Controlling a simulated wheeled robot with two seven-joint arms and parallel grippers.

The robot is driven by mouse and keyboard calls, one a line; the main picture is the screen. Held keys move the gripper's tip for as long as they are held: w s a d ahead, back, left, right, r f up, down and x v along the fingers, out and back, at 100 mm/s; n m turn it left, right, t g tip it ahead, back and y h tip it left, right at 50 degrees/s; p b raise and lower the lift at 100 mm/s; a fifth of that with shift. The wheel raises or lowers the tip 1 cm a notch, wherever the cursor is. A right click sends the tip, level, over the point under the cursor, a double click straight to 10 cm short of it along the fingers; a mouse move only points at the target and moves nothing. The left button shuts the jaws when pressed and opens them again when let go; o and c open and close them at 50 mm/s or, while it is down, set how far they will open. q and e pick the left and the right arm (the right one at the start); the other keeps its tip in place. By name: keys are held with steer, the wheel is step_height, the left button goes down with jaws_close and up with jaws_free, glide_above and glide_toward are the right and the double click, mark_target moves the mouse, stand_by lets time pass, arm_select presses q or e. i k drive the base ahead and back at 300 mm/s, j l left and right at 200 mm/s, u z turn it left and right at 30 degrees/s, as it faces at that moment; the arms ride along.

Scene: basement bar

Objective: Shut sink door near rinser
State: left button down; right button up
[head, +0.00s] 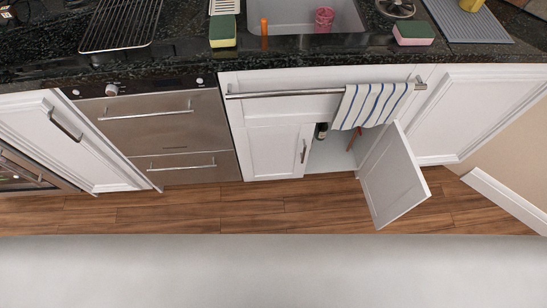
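The white sink door (394,178) on the right side of the sink cabinet stands open, swung out over the wooden floor. Its hinge side is at the right of the opening. The left sink door (273,152) is shut, with a vertical metal handle at its right edge. Inside the open cabinet a dark bottle (321,131) and a reddish-brown object (355,138) show partly. On the counter above, a round metal piece (396,8), perhaps the rinser, sits right of the sink (290,16). Neither gripper is in view.
A towel bar (290,94) with a striped towel (371,105) runs across the cabinet front above the opening. A steel drawer appliance (155,130) stands to the left. The wooden floor (270,207) before the cabinets is clear.

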mark_target(392, 182)
steer(key=l+u, duration=0.4)
steer(key=k+l+u, duration=0.1)
steer(key=l+u, duration=0.35)
steer(key=k+l, duration=0.15)
steer(key=l, duration=0.25)
steer(key=k+l+u, duration=0.1)
steer(key=l, duration=0.3)
steer(key=k+l, duration=0.15)
steer(key=l, duration=0.25)
steer(key=k+l+u, duration=0.1)
steer(key=l, duration=0.3)
steer(key=k+l, duration=0.2)
steer(key=l, duration=0.2)
steer(key=k+l+u, duration=0.1)
steer(key=l, duration=0.3)
steer(key=k, duration=0.1)
